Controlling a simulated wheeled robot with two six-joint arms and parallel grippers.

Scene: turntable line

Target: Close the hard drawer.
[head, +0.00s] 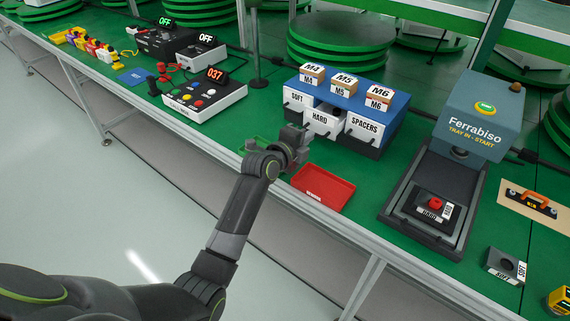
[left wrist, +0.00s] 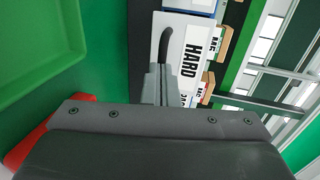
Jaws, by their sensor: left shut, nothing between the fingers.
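The hard drawer (head: 319,122) is the middle white-fronted drawer of a blue-topped cabinet (head: 375,101). It stands out a little, with a dark gap showing behind its front. Its white front also shows in the left wrist view (left wrist: 190,60), with the HARD label and a black handle (left wrist: 165,44). My left gripper (head: 298,134) is shut and empty, in front of and low by the drawer. Its fingertips (left wrist: 163,72) overlap the lower end of the handle in the left wrist view. I cannot tell whether they touch.
The soft drawer (head: 296,99) and spacers drawer (head: 364,128) flank the hard drawer. A red tray (head: 323,187) lies in front of the cabinet, and a green tray (head: 257,145) lies behind my gripper. A Ferrabiso machine (head: 480,112) stands to the right.

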